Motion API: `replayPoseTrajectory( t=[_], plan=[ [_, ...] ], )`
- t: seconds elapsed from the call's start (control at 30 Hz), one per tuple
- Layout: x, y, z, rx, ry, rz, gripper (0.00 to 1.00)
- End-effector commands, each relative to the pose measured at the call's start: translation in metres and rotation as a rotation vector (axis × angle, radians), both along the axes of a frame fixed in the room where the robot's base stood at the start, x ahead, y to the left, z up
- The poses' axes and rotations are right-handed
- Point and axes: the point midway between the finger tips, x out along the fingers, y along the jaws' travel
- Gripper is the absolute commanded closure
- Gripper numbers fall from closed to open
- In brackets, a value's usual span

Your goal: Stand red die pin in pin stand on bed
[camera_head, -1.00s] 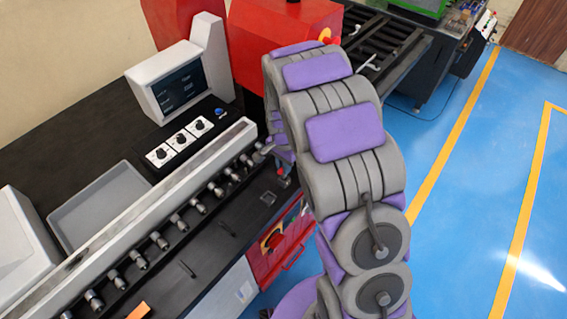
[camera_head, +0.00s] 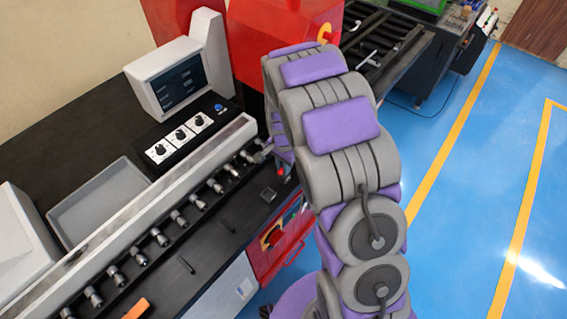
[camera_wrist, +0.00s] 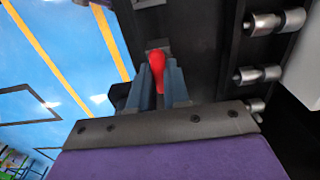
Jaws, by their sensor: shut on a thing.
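The red die pin (camera_wrist: 157,68) is between the two blue-grey fingers of my gripper (camera_wrist: 160,86) in the wrist view. My gripper is shut on it, and its rounded red end shows beyond the fingers. A small grey block (camera_wrist: 158,44) lies just past the pin's far end; it may be the pin stand. I cannot tell whether pin and block touch. In the head view my arm hides most of the gripper and the pin. The black bed (camera_head: 222,240) runs along the machine's front, left of my arm.
A row of metal rollers (camera_head: 161,238) lines the long grey rail (camera_head: 165,188) beside the bed. An orange piece (camera_head: 137,308) lies at the near end. A control screen (camera_head: 180,84) and grey tray (camera_head: 100,200) stand behind. Blue floor (camera_head: 460,220) is clear to the right.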

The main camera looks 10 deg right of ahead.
Motion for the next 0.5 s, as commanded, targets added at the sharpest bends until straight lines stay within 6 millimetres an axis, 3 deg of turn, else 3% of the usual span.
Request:
replayPoseTrajectory(
  t=[0.23,0.27,0.5],
  plan=[
    [-0.0002,0.0001,-0.0058,0.0,0.0,0.0,1.0],
    [-0.0002,0.0001,-0.0059,0.0,0.0,0.0,0.83],
    [-0.0001,0.0,-0.0054,0.0,0.0,0.0,0.6]
  ],
)
